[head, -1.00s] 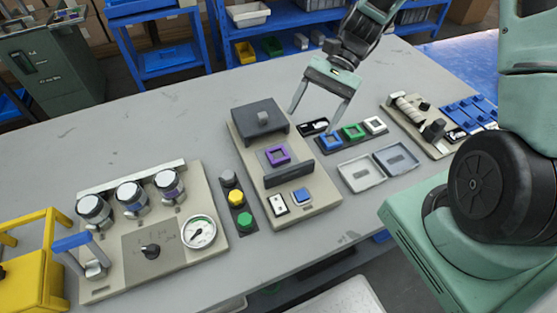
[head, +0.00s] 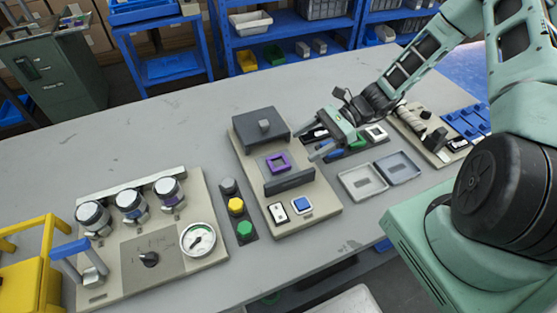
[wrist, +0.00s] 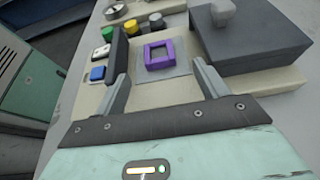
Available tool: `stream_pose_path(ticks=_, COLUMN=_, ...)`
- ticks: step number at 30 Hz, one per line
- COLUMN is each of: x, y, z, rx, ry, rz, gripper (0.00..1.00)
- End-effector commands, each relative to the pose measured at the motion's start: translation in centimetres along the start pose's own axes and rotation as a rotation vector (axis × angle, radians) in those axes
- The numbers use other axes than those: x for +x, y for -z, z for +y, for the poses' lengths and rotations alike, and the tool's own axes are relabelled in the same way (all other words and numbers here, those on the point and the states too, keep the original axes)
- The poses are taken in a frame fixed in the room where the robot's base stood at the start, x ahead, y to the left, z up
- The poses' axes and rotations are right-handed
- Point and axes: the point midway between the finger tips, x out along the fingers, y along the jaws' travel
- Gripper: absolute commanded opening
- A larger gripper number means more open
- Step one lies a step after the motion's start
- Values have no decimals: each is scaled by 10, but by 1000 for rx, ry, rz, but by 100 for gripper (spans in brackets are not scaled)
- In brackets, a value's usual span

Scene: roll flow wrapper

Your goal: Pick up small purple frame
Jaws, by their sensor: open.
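The small purple frame (head: 278,162) is a square ring lying on a grey plate (head: 267,170) on the beige wrapper base, between a dark grey block and a dark upright bar. In the wrist view the purple frame (wrist: 159,55) lies ahead of the fingertips and between their lines, fully visible. My gripper (head: 311,147) is to the right of the frame, low over the base's right edge. In the wrist view my gripper (wrist: 160,72) has its two fingers spread apart with nothing between them. They appear apart from the frame.
The dark block with a knob (head: 262,130) and the upright bar (head: 290,180) flank the frame closely. A green frame (head: 357,143) and a white frame (head: 376,133) sit behind my gripper. Two shallow grey trays (head: 362,181) lie to the right. The table's left rear is clear.

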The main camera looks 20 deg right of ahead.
Motion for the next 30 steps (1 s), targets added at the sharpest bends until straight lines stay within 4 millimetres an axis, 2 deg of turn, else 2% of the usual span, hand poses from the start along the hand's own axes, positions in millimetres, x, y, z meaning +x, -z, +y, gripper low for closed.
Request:
stream_pose_path(ticks=3, x=15, y=-1, z=0, rx=-1, ry=-1, rz=-2, gripper=73)
stream_pose_path(ticks=10, x=31, y=-1, z=1, rx=0, ry=-3, rz=-1, gripper=73)
stream_pose_path(ticks=18, x=68, y=1, z=3, rx=0, ry=-1, rz=-1, gripper=73)
stream_pose_path(ticks=27, x=74, y=2, z=2, rx=-3, ry=0, rz=1, gripper=73)
stream_pose_path(ticks=28, x=74, y=2, z=2, rx=-2, ry=0, rz=1, gripper=67)
stream_pose_path(ticks=30, x=74, y=2, z=2, rx=-2, ry=0, rz=1, gripper=48)
